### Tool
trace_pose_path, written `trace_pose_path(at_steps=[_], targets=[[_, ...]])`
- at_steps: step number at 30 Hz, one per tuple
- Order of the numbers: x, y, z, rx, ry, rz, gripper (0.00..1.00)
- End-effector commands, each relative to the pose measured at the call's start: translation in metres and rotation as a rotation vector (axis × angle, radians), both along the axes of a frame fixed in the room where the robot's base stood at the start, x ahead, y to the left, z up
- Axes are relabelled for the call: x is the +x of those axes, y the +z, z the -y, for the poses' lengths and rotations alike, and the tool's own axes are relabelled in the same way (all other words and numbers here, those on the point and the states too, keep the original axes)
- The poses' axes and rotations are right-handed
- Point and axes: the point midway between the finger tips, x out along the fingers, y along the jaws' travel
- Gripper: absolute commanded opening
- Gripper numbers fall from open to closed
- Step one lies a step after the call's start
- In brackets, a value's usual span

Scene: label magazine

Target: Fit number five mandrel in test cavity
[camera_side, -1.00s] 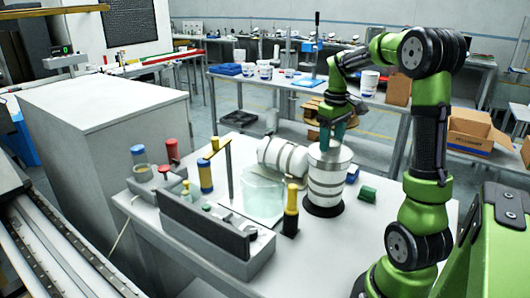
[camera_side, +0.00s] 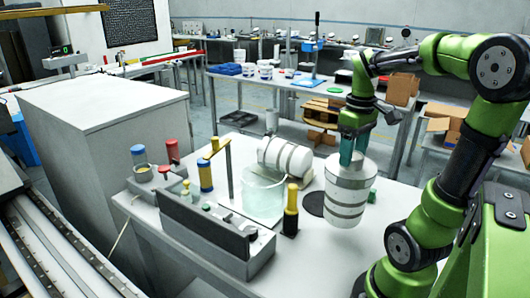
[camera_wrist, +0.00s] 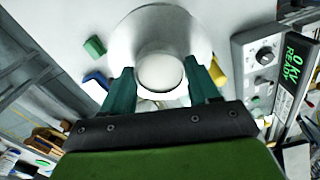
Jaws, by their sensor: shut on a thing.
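My gripper (camera_side: 352,155) has teal fingers shut on the top of a white cylinder with grey bands (camera_side: 346,193). The cylinder is close to upright, beside a black disc (camera_side: 313,203) on the white table. I cannot tell how far its base is above the table. In the wrist view, the fingers (camera_wrist: 158,68) are on either side of the cylinder's round top (camera_wrist: 160,72), with its wider white body (camera_wrist: 160,22) around it. No number is readable on it. A similar banded cylinder (camera_side: 285,157) lies on its side behind. I cannot identify the test cavity.
A clear glass vessel (camera_side: 263,194) and a black-and-yellow bottle (camera_side: 290,210) stand left of the cylinder. The wrist view shows a device with a green "READY" display (camera_wrist: 292,65) and a green block (camera_wrist: 94,47).

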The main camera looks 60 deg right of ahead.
Motion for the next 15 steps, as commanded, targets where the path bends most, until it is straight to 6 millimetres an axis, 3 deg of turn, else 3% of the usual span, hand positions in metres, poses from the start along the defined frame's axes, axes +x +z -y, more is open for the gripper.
trace_pose_path(at_steps=[9,15], targets=[[-0.023,0.006,-0.022,-0.004,0.002,0.003,0.00],[-0.007,0.023,-0.016,-0.003,0.018,0.003,0.00]])
